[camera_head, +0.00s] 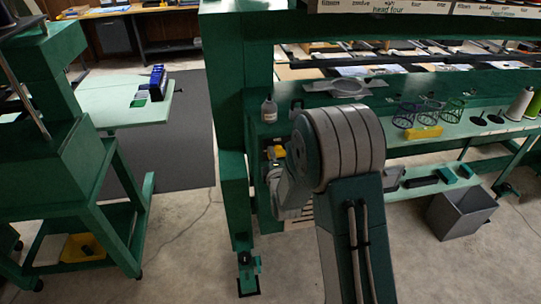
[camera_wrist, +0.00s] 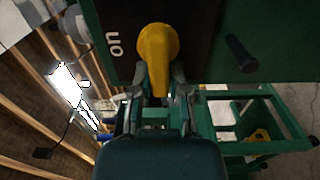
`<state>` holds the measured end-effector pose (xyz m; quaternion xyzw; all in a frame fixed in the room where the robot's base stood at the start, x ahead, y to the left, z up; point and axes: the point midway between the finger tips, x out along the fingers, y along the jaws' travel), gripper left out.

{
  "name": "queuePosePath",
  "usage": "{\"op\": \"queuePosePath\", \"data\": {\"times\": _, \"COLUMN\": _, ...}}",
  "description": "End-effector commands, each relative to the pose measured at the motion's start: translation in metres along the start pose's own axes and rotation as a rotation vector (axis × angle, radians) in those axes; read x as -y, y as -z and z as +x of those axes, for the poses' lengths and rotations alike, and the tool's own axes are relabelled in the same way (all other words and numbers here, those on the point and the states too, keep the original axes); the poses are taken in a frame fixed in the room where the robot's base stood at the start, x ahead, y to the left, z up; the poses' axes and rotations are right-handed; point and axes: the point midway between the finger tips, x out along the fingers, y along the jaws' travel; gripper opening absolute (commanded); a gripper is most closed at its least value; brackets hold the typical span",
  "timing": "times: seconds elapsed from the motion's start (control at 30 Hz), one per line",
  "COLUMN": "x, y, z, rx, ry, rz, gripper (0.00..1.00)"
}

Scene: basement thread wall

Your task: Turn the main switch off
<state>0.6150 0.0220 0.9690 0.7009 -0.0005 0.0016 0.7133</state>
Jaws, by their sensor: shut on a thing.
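The main switch (camera_wrist: 156,45) is a yellow rotary knob with a round hub and a lever pointing down in the wrist view. It sits on a dark panel (camera_wrist: 192,22), with the word "on" printed to its left. My gripper (camera_wrist: 158,90) is at the lever, one finger on each side, shut on it. The lever's lower end is between the fingers. In the head view my arm's large grey joint covers much of the area around the switch; a small yellow patch (camera_head: 276,152) shows beside it, and my gripper cannot be made out clearly there.
A black handle (camera_wrist: 241,54) sticks out right of the switch. In the head view, a green machine frame (camera_head: 228,100) stands around my arm, with a shelf holding a bottle (camera_head: 269,109) and cones. A grey bin (camera_head: 461,214) is at right and a green cart (camera_head: 90,190) at left.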

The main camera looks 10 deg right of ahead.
Motion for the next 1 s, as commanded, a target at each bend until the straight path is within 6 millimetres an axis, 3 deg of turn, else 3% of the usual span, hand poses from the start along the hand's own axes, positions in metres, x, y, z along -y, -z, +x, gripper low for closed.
{"op": "queuePosePath", "data": {"times": 0.03, "x": 0.008, "y": -0.003, "z": -0.002, "rx": 0.008, "ry": 0.021, "rz": 0.001, "gripper": 0.0}}
{"op": "queuePosePath", "data": {"times": 0.2, "x": 0.008, "y": -0.004, "z": -0.002, "rx": 0.008, "ry": 0.021, "rz": 0.002, "gripper": 0.0}}
{"op": "queuePosePath", "data": {"times": 0.23, "x": 0.008, "y": -0.004, "z": -0.002, "rx": 0.008, "ry": 0.021, "rz": 0.002, "gripper": 0.3}}
{"op": "queuePosePath", "data": {"times": 0.3, "x": 0.007, "y": -0.004, "z": -0.002, "rx": 0.008, "ry": 0.02, "rz": 0.002, "gripper": 0.56}}
{"op": "queuePosePath", "data": {"times": 0.7, "x": 0.002, "y": 0.0, "z": -0.005, "rx": 0.004, "ry": 0.007, "rz": 0.0, "gripper": 0.56}}
{"op": "queuePosePath", "data": {"times": 0.87, "x": 0.002, "y": 0.0, "z": -0.027, "rx": 0.003, "ry": 0.008, "rz": 0.0, "gripper": 0.56}}
{"op": "queuePosePath", "data": {"times": 1.0, "x": 0.003, "y": -0.001, "z": -0.056, "rx": 0.004, "ry": 0.01, "rz": 0.0, "gripper": 0.56}}
